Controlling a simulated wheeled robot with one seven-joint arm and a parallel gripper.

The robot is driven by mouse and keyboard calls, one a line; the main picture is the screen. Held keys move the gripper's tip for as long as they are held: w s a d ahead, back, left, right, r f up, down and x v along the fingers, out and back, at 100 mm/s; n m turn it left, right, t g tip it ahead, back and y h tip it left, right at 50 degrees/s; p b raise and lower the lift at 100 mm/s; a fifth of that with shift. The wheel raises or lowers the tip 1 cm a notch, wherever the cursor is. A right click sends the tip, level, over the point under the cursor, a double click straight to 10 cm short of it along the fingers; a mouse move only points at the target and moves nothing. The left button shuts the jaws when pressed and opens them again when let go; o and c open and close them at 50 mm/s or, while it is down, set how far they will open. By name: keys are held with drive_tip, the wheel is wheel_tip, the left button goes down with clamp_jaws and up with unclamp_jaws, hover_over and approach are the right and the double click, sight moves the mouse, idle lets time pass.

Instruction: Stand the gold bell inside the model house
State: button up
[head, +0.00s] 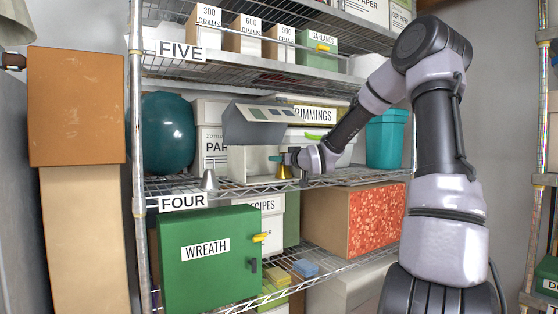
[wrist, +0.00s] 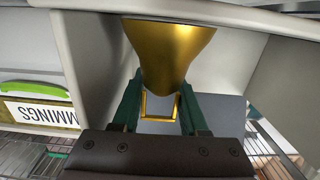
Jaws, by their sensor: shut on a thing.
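The model house (head: 250,163) stands on the middle shelf, with pale walls and a raised grey roof (head: 262,124) with window openings. My gripper (head: 291,158) is shut on the narrow handle end of the gold bell (head: 284,173), which is upright in the head view, flared end down, at the right part of the house. In the wrist view the gold bell (wrist: 168,48) shows between my gripper's dark green fingers (wrist: 160,105), with pale walls on both sides. I cannot tell whether the bell's base touches a floor or is fully within the walls.
A silver bell-like object (head: 209,179) stands near the shelf edge to the left, near a teal ball (head: 167,134). A trimmings box (head: 316,114) is behind my arm, and a teal container (head: 386,140) stands to the right. A wire shelf with boxes is above.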

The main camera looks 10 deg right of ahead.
drive_tip(key=shift+f, duration=0.15)
drive_tip(key=o, duration=0.7)
